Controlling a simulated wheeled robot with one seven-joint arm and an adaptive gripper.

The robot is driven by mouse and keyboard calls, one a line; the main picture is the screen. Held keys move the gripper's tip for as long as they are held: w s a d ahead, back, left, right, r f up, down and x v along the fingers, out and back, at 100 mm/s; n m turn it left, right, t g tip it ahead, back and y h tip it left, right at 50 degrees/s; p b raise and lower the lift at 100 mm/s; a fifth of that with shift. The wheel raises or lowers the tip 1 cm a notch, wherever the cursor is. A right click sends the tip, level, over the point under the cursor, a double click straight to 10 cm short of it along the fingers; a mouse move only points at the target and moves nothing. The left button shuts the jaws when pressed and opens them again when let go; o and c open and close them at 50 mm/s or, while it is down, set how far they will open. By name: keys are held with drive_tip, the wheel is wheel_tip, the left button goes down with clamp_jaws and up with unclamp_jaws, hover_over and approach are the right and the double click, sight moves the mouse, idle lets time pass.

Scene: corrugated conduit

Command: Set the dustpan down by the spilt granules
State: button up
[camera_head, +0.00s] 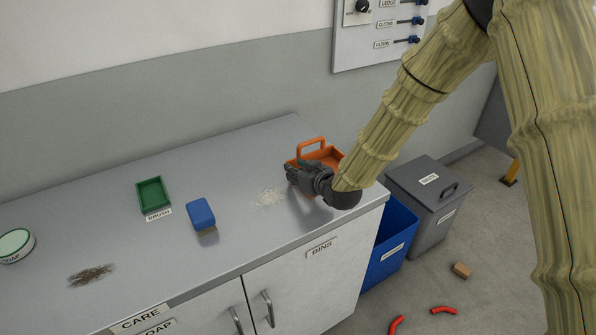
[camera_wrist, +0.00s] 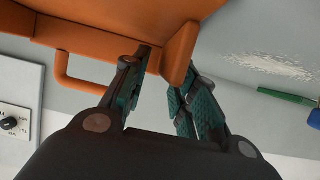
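The orange dustpan (camera_head: 330,154), with a loop on its far side, is at the counter's right end. I cannot tell whether it rests on the counter or is just above it. My gripper (camera_head: 298,172) is at its near left side. In the wrist view, my gripper's fingertips (camera_wrist: 168,68) are closed around a narrow orange part of the dustpan (camera_wrist: 120,22); the exact contact is partly hidden. The spilt pale granules (camera_head: 269,197) lie on the counter just left of my gripper. They also show at right in the wrist view (camera_wrist: 272,67).
Small items lie on the floor.

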drive_tip(key=b+v, duration=0.2)
drive_tip(key=v, duration=1)
